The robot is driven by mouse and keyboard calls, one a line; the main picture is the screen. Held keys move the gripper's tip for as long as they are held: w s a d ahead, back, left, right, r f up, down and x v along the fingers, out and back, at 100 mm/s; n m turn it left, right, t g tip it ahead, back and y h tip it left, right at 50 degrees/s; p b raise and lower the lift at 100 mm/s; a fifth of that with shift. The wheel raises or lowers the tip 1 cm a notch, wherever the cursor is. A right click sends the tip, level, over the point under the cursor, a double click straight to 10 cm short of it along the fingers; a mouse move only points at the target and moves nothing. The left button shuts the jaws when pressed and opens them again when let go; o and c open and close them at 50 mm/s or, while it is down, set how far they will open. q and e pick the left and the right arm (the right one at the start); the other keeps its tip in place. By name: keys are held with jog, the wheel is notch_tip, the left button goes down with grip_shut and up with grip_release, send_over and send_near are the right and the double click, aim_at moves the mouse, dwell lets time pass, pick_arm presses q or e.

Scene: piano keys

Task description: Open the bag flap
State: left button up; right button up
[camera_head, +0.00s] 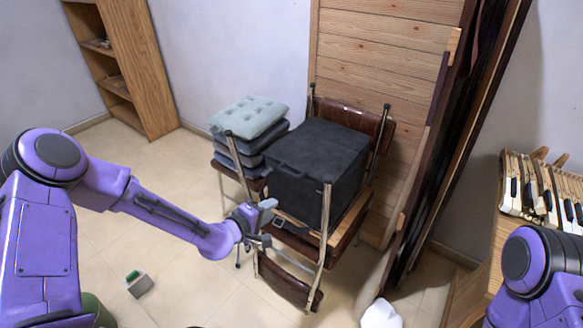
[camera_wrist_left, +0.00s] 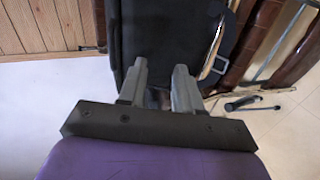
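A dark bag (camera_head: 318,170), boxy and near black, stands on a chair. Its top flap (camera_head: 325,143) lies flat and looks closed. My left gripper (camera_head: 268,222) is at the bag's lower front left. In the left wrist view the bag (camera_wrist_left: 160,35) is just past the fingertips (camera_wrist_left: 162,72). The two fingers are apart, with nothing clearly between them. Whether a finger touches the bag cannot be told. My right arm shows at the lower right in the head view, but its gripper is out of view.
The brown chair (camera_head: 290,287) has metal legs and armrests beside the bag. Stacked cushions (camera_head: 250,118) stand to the left. A wooden panel (camera_head: 370,50) is behind, and piano keys (camera_head: 545,195) are at right. Bare floor lies at the front left around a small box (camera_head: 138,284).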

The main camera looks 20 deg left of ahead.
pick_arm(q)
jog(key=t, duration=0.2)
send_near(287, 173)
jog(key=shift+g, duration=0.3)
jog(key=x, duration=1)
jog(key=shift+w+p, duration=0.35)
jog(key=shift+p, duration=0.05)
jog(key=shift+r, duration=0.15)
grip_shut()
